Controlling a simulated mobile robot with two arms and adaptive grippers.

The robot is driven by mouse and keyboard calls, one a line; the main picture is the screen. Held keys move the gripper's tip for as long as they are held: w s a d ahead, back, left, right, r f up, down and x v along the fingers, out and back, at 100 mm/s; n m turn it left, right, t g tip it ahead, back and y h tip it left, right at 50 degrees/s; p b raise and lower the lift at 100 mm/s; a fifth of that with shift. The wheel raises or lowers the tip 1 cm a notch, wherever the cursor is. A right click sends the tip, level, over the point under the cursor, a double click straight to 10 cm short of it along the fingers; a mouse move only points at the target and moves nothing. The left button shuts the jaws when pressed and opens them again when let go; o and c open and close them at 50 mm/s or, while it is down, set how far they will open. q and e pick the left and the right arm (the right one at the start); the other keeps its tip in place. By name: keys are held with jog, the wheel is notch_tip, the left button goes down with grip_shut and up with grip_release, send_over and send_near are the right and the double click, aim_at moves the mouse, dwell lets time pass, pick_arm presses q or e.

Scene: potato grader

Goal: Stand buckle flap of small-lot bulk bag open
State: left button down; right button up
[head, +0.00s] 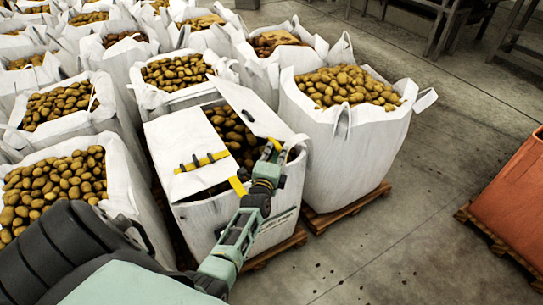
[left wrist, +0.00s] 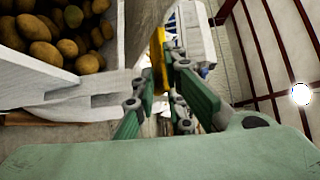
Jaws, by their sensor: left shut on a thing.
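The small-lot bulk bag (head: 225,225) is white, stands on a pallet in the middle of the head view and holds potatoes. Its left flap (head: 187,139), with a yellow strap (head: 203,162) and black buckles, lies over part of the opening. A second white flap (head: 249,110) slants on the right side, with yellow strap at its near end. My left gripper (head: 270,160) is at that end, over the bag's right edge. In the left wrist view it (left wrist: 160,85) is shut on a yellow strap (left wrist: 158,55). The grip is partly hidden. My right gripper is out of view.
Full potato bags crowd the left and back; one (head: 340,150) stands close on the right. An orange container (head: 512,205) stands on a pallet at the far right. The concrete floor (head: 420,210) between is clear.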

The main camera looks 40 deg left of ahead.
pick_arm(q)
jog(key=shift+w+d+r+p, duration=0.2)
jog(key=shift+w+r+p, duration=0.1)
jog(key=shift+w+r, duration=0.25)
jog(key=shift+s+r, duration=0.1)
jog(key=shift+r, duration=0.05)
jog(key=c, duration=2.2)
grip_release()
jog(key=shift+o, duration=0.2)
jog(key=shift+f, duration=0.25)
jog(key=shift+s+d, duration=0.2)
jog(key=shift+s, duration=0.2)
jog(key=v, duration=1.1)
jog(key=shift+r, duration=0.25)
